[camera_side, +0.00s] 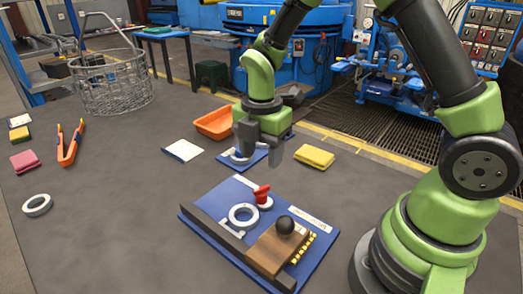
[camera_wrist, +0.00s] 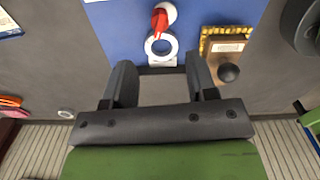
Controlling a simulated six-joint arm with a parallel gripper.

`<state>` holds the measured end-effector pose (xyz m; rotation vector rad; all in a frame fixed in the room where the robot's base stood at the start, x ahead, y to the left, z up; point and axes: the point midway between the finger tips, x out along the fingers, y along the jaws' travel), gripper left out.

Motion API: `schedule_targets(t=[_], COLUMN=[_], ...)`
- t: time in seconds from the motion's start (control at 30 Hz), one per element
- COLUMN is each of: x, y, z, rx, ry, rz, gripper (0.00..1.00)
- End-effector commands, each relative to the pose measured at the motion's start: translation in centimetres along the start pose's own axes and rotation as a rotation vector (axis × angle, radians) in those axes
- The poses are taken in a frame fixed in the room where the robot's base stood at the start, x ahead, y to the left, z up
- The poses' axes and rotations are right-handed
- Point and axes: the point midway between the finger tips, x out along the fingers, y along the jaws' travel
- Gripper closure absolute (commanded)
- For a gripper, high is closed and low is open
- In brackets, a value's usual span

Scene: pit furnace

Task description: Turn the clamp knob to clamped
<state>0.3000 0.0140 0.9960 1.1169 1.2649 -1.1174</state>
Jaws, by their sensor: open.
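The red clamp knob (camera_side: 262,193) stands on a round white base on the blue board (camera_side: 215,207). A white ring (camera_side: 243,215) lies beside it. In the wrist view the red knob (camera_wrist: 159,22) is at the top centre, with the white ring (camera_wrist: 147,46) just below it. My gripper (camera_side: 261,153) is above and behind the board in the side view, apart from the knob. In the wrist view its fingers (camera_wrist: 160,77) are spread, with nothing between them. Which setting the knob is at I cannot tell.
A wooden block (camera_side: 265,252) with a black ball (camera_side: 284,225) sits on the board near the knob. A yellow sponge (camera_side: 314,157) and an orange tray (camera_side: 214,123) lie near my gripper. A wire basket (camera_side: 112,85) stands back left. The table's front left is mostly clear.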

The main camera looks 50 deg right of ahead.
Motion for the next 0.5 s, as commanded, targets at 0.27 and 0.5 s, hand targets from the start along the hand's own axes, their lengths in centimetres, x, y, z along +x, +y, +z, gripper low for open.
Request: schedule_targets(t=[0.27,0.5], x=[0.09,0.75], y=[0.02,0.01], z=[-0.05,-0.16], rx=[0.049,0.196], ry=[0.000,0.001], rz=[0.000,-0.002], gripper=[0.48,0.48])
